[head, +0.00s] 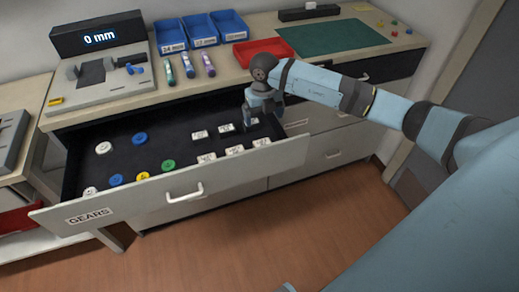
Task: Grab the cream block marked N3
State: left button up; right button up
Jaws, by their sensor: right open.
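Several small cream blocks lie in two rows in the right part of an open drawer (115,208) labelled GEARS. The back row includes a left block (199,134) and a middle block (225,129); another, partly hidden, is by my gripper. The front row has a left block (206,158), a middle block (235,150) and a right block (261,142). Their marks are too small to read, so I cannot tell which is N3. My right gripper (261,117) is open, pointing down over the back right of the drawer. My left gripper is not in view.
Round pieces lie in the drawer's left part, including a blue one (140,138) and a green one (168,165). The counter above holds blue bins (200,30), a red tray (262,52), a green mat (330,37) and a display reading 0 mm (98,36).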

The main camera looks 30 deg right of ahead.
send_over(262, 142)
jog(key=f, duration=0.5)
jog(key=s+f, duration=0.1)
jog(key=f, duration=0.2)
jog(key=shift+a, duration=0.1)
jog(key=shift+w+f, duration=0.25)
jog(key=shift+f, duration=1.1)
jog(key=shift+w+f, duration=0.2)
jog(key=shift+f, duration=1.1)
jog(key=c, duration=1)
